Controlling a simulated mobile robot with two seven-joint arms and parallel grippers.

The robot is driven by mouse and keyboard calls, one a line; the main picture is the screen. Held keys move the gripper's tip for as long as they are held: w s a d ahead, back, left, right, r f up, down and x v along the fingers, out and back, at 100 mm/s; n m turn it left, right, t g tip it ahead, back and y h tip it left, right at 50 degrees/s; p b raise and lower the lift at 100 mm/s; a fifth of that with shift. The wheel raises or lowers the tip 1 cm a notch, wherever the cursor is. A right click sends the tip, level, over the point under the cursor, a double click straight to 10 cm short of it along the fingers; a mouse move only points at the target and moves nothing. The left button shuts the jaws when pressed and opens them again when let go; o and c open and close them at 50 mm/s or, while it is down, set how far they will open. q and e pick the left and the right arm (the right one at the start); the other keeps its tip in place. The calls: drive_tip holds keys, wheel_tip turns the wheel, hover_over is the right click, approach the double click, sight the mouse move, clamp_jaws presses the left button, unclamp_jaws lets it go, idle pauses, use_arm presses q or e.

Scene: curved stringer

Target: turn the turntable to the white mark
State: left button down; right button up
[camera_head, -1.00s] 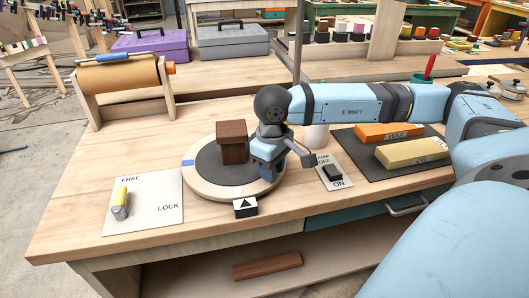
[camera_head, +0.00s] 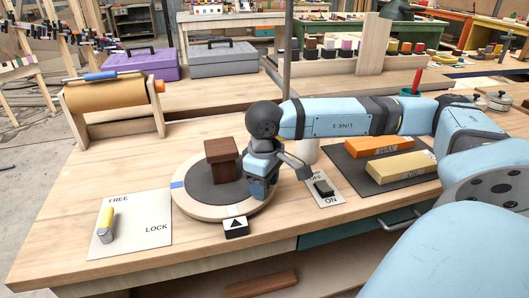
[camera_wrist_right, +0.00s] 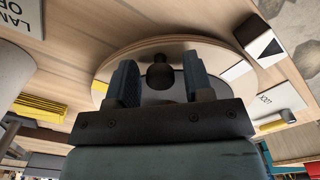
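The round turntable (camera_head: 196,208) has a pale rim and a dark grey top. A blue mark (camera_head: 177,185) shows on its left rim. A brown wooden block (camera_head: 222,160) stands on it. A pointer block (camera_head: 236,227) with a black triangle on white stands at its front edge. My right gripper (camera_head: 258,188) is low over the turntable's right side, pointing down. In the wrist view its fingers (camera_wrist_right: 161,84) are open, either side of a dark round knob (camera_wrist_right: 160,74), with gaps visible. A yellow mark (camera_wrist_right: 100,88) and a pale patch (camera_wrist_right: 237,70) show near the rim there. My left gripper is out of view.
A FREE/LOCK plate (camera_head: 152,206) with a yellow lever (camera_head: 106,222), toward FREE, lies left. A lamp switch (camera_head: 323,188) and a dark mat with orange (camera_head: 380,146) and tan (camera_head: 400,167) blocks lie right. A paper roll (camera_head: 110,92) stands behind.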

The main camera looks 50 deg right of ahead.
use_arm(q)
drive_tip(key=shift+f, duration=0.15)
use_arm(e)
drive_tip(key=shift+r, duration=0.15)
drive_tip(key=shift+r, duration=0.35)
wheel_tip(320, 180, up, 5)
drive_tip(key=shift+r+p, duration=0.1)
drive_tip(key=shift+p, duration=0.7)
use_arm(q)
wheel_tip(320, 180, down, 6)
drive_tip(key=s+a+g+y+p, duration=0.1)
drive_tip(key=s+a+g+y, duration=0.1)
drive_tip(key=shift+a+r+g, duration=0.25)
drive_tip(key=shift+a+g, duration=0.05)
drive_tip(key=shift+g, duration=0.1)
use_arm(e)
wheel_tip(320, 180, up, 8)
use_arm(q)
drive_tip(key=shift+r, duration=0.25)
use_arm(e)
drive_tip(key=shift+f, duration=0.2)
